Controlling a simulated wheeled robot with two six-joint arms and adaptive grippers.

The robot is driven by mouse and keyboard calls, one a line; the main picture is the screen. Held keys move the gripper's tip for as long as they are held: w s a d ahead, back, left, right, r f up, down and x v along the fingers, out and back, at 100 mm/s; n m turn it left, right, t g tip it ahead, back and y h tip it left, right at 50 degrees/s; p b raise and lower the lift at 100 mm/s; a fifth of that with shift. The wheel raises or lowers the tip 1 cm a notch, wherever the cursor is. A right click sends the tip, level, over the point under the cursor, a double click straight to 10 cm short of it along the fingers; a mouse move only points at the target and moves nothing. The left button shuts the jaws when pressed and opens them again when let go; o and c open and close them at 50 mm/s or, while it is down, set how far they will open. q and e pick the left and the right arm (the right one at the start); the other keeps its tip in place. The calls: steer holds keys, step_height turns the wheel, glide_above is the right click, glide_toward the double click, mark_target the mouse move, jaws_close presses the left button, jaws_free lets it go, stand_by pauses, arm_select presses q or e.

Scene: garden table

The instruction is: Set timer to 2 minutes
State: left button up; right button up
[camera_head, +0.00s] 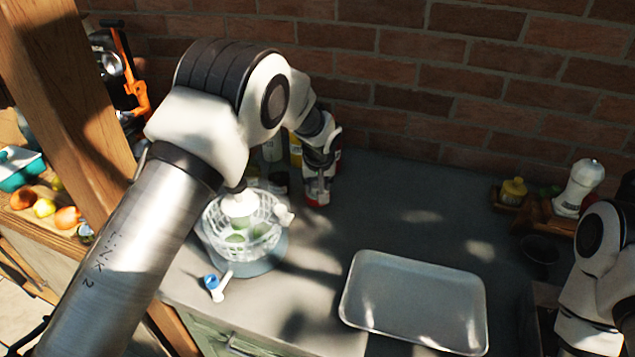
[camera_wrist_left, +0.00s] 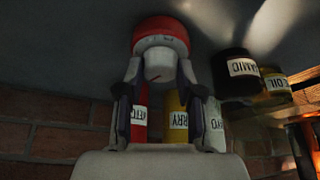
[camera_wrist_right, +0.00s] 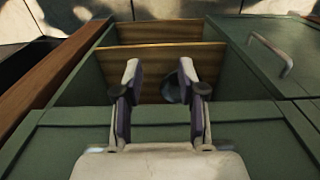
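The timer, with a red body and a white knob (camera_wrist_left: 159,66), stands upright on the grey counter by the back wall. In the head view its red base (camera_head: 317,200) shows below my left gripper (camera_head: 318,178). In the left wrist view my left gripper (camera_wrist_left: 160,78) has its two fingers on either side of the white knob, spread about as wide as my right one. Whether either finger touches the knob is hard to see. Any scale on the timer is too small to read. My right gripper (camera_wrist_right: 160,82) is open and empty in front of a green cabinet (camera_wrist_right: 75,130).
Labelled bottles (camera_wrist_left: 176,118) and a dark jar (camera_wrist_left: 235,70) crowd the timer. A tray (camera_head: 415,300) lies front right. The counter middle is clear.

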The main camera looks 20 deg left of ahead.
arm_select(q)
steer(key=shift+s+a+r+m+h+p, duration=0.1)
steer(key=shift+m+h+p, duration=0.15)
steer(key=shift+m+p, duration=0.55)
steer(key=shift+r+m+h+p, duration=0.1)
steer(key=shift+m+h+p, duration=0.25)
steer(key=shift+p, duration=0.7)
steer(key=shift+f+m, duration=0.15)
steer(key=shift+m, duration=0.1)
steer(key=shift+f, duration=0.15)
steer(key=o, duration=0.9)
steer(key=shift+c, duration=0.2)
steer(key=o, duration=0.3)
steer(key=v, duration=1.1)
steer(key=shift+s+r, duration=0.2)
steer(key=shift+r, duration=0.15)
